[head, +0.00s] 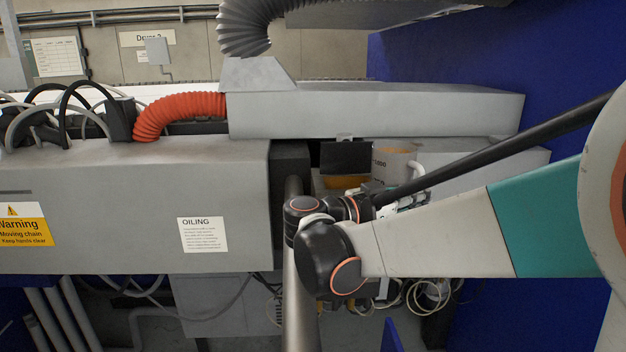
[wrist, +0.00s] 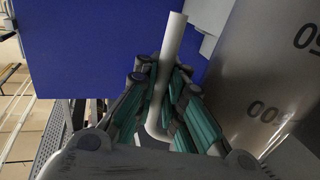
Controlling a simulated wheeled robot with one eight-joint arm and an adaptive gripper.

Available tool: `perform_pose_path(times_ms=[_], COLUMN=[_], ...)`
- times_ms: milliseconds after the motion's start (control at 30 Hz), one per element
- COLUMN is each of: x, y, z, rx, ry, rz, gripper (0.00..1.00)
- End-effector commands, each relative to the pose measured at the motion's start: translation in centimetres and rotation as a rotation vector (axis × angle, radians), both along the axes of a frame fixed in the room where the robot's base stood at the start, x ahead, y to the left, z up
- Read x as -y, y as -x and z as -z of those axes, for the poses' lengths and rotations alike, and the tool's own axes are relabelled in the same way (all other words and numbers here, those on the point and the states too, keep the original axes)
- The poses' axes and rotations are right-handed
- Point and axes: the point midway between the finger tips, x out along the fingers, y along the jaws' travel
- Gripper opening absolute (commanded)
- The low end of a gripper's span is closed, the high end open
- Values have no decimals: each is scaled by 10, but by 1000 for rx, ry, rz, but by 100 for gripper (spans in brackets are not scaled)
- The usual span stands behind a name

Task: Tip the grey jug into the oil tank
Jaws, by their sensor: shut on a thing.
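The grey jug (wrist: 255,75) fills the right of the wrist view, with dark volume marks on its side. Its pale bar handle (wrist: 168,55) runs between the green-padded fingers of my gripper (wrist: 163,85), which is shut on it. In the head view the jug (head: 396,163) stands out behind my arm, roughly upright, its lower part hidden. My gripper (head: 388,203) is mostly hidden there by my arm. Left of the jug is a dark raised panel (head: 345,157) with a yellow-orange patch below it, perhaps the oil tank; I cannot tell surely.
A grey machine housing (head: 130,210) with an OILING label (head: 203,234) is at left. A long grey duct (head: 375,110) lies above the jug, leaving little room. A blue panel (head: 450,60) stands behind at right. Cables (head: 425,298) hang below.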

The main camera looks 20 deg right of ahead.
Motion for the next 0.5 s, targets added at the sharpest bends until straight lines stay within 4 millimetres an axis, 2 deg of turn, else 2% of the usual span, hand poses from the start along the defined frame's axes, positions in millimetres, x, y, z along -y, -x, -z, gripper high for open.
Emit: perform_pose_path(times_ms=[333, 500], x=[0, 0], y=[0, 0], z=[-2, -12], rx=[2, 1], ry=[1, 1], rz=[0, 0], gripper=[0, 0])
